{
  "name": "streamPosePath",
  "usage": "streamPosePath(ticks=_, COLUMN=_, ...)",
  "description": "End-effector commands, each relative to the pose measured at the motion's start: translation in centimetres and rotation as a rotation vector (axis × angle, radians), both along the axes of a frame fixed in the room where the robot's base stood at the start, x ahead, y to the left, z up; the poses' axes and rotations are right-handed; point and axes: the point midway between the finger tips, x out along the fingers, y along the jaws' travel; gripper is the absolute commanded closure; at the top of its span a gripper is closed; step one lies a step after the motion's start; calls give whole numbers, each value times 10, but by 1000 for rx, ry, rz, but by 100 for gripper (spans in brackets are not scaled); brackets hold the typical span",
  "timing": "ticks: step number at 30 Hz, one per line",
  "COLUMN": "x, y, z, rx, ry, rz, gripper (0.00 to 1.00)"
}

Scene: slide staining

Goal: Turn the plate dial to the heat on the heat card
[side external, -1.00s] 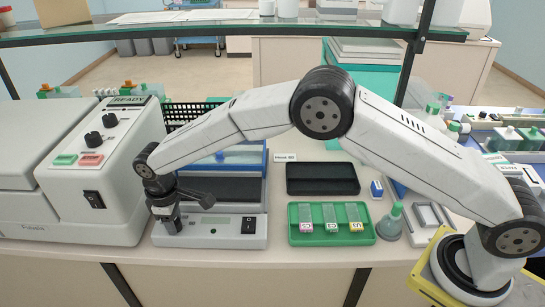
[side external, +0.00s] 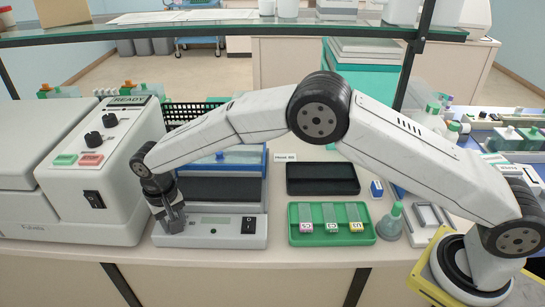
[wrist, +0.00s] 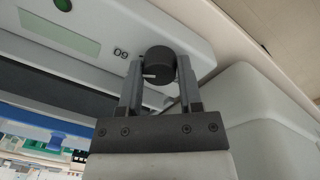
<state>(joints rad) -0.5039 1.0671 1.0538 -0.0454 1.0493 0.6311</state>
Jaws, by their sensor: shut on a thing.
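The slide warmer (side external: 210,241) stands at front left, with a dark plate, a small display and a black switch on its front panel. Its round black plate dial (wrist: 159,64) has a white mark and sits between my fingers in the wrist view. My gripper (wrist: 160,75) is shut on the dial, one finger on each side. In the side view my gripper (side external: 173,222) hides the dial. A number beside the dial (wrist: 121,53) appears upside down, likely 60. The small white heat card (side external: 285,157) stands behind the warmer; its print is too small to read surely.
A large white machine (side external: 85,215) stands close to the left of the warmer. A glass shelf (side external: 230,32) crosses above.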

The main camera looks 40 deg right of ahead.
Motion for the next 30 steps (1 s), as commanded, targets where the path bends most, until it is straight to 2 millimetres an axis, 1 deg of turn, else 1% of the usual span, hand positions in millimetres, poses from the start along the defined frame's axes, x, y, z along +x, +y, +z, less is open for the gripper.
streamPosePath(ticks=7, x=1, y=0, z=0, rx=2, ry=-4, rz=-74, gripper=100)
streamPosePath(ticks=20, x=1, y=0, z=0, rx=2, ry=-3, rz=-83, gripper=100)
streamPosePath(ticks=21, x=1, y=0, z=0, rx=2, ry=-3, rz=-83, gripper=42)
streamPosePath(ticks=23, x=1, y=0, z=0, rx=2, ry=-3, rz=-83, gripper=23)
streamPosePath(ticks=24, x=1, y=0, z=0, rx=2, ry=-3, rz=-83, gripper=19)
streamPosePath(ticks=30, x=1, y=0, z=0, rx=1, ry=-2, rz=-82, gripper=19)
